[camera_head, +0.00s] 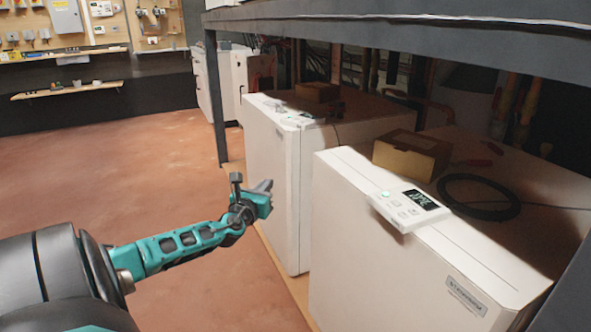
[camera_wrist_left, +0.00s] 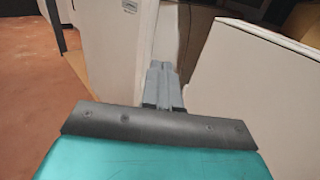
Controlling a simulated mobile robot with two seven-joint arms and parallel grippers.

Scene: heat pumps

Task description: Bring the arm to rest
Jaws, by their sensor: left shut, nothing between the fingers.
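My left arm (camera_head: 170,246) comes in from the lower left in the head view, stretched out over the floor. Its gripper (camera_head: 268,187) is in front of the gap between two white heat pumps and holds nothing. In the left wrist view the two grey fingers (camera_wrist_left: 163,85) are together, pointing at the gap. The near heat pump (camera_head: 365,262) stands to the right of the gripper, and the farther heat pump (camera_head: 273,184) stands behind it. I cannot tell whether the gripper touches either one. My right gripper is in neither view.
A control panel (camera_head: 409,207), a cardboard box (camera_head: 412,153) and a coiled black cable (camera_head: 478,196) are on the near heat pump. A dark steel frame (camera_head: 217,100) runs above the units with a post on the floor. The reddish floor (camera_head: 110,180) at left is clear.

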